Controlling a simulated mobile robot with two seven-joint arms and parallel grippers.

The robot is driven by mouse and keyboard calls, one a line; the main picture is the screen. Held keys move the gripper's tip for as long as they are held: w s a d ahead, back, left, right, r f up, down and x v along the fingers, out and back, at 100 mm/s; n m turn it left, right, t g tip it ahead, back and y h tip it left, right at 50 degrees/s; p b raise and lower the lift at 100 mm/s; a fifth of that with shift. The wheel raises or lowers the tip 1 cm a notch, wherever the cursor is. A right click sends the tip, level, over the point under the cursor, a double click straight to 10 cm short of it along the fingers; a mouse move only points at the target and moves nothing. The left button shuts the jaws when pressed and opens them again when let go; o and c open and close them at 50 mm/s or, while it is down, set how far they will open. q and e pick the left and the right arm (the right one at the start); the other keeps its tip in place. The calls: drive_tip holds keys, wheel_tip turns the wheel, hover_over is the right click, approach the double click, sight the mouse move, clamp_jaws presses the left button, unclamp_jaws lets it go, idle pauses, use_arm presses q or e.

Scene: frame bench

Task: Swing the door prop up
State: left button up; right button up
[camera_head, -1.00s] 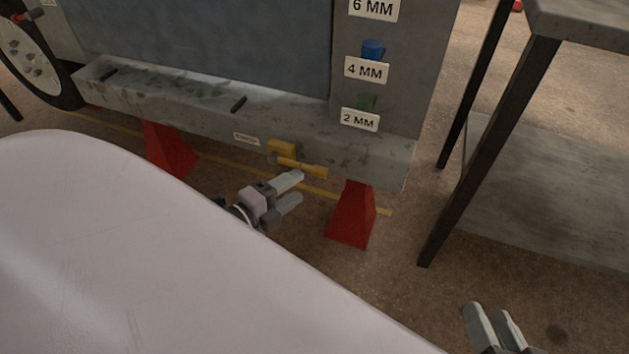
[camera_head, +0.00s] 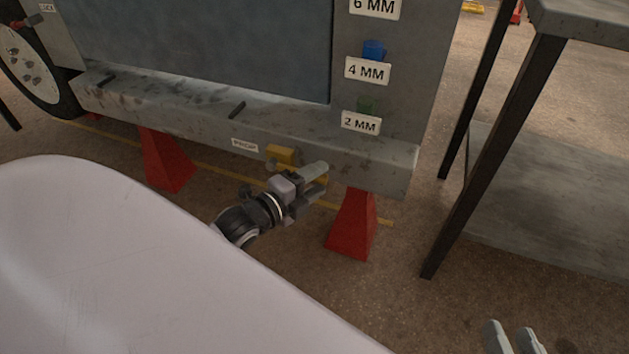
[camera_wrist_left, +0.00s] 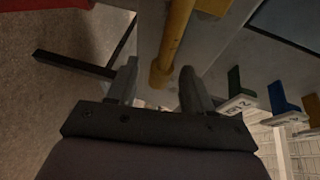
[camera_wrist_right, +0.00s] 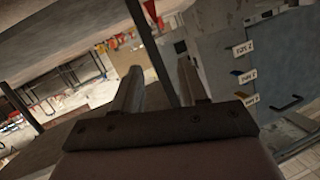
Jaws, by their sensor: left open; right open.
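The door prop is a yellow bar (camera_head: 281,154) on the grey lower beam, beside a label reading PROP; most of its length is hidden behind my left gripper in the head view. My left gripper (camera_head: 321,179) is open at the bar's right end. In the left wrist view the yellow rod (camera_wrist_left: 178,35) runs down from the top, and its thicker end appears between the two open fingers. I cannot tell whether a finger touches it. My right gripper (camera_head: 509,330) is open and empty, low at the right, away from the prop.
The grey frame's beam (camera_head: 380,160) rests above red stands (camera_head: 352,225). Blue (camera_head: 373,49) and green pegs sit above 4 MM and 2 MM labels. A dark-legged table (camera_head: 487,155) stands at the right. Floor between the frame and the right gripper is clear.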

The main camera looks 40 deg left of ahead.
use_arm(q)
clamp_jaws()
drive_tip(key=shift+r, duration=0.1)
